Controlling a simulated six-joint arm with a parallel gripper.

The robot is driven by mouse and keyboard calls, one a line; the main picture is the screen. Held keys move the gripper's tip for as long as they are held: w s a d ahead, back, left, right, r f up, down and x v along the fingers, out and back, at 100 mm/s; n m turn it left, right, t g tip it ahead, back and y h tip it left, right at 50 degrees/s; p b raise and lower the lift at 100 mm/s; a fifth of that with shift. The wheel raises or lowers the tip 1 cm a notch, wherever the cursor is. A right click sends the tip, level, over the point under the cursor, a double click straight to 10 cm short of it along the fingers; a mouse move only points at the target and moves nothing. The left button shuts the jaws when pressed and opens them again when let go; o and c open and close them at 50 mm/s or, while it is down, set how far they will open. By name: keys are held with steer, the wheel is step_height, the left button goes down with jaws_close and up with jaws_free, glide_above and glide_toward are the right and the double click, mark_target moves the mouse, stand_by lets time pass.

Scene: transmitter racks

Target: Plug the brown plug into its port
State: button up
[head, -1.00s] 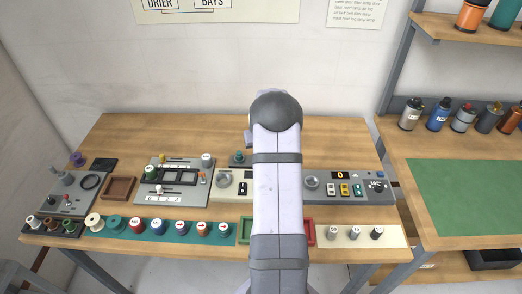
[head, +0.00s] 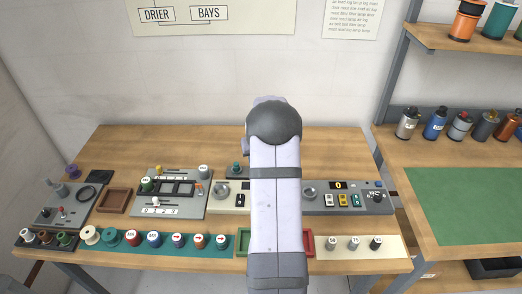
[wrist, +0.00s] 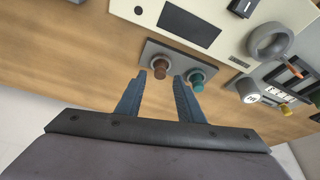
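The brown plug (wrist: 160,67) stands on a small grey plate (wrist: 178,57) in the wrist view, beside a teal plug (wrist: 197,79). Its lower end is hard to see, so I cannot tell how deep it sits in a port. My gripper (wrist: 160,77) is open, its two blue-grey fingers apart. The fingertips are close to the brown plug, which shows in the gap between them with room on both sides. The right finger is between the two plugs. In the head view the teal plug (head: 236,168) shows left of my arm; the arm hides the brown plug and my gripper.
A cream panel with a grey ring knob (wrist: 270,42) is close to the plate. A grey panel with sliders (head: 170,203) and a brown tray (head: 112,200) are to the left. Several labelled spools line the front edge. The table behind the plate is bare wood (head: 190,142).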

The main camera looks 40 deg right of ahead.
steer(key=b+v, duration=0.2)
steer(key=v, duration=0.8)
steer(key=shift+a+f, duration=0.1)
steer(key=s+a+f+n+g+y, duration=0.1)
steer(key=s+a+n, duration=0.1)
steer(key=a, duration=1)
steer(key=s+a+f+n+g+y, duration=0.1)
steer(key=s+a+f, duration=0.15)
steer(key=a, duration=0.95)
steer(key=s+a+f+n+g, duration=0.1)
steer(key=s+a+f+n, duration=0.2)
steer(key=s+a, duration=0.8)
steer(key=shift+s+g, duration=0.4)
steer(key=shift+s, duration=0.85)
step_height(320, 180, down, 14)
steer(key=b, duration=1.4)
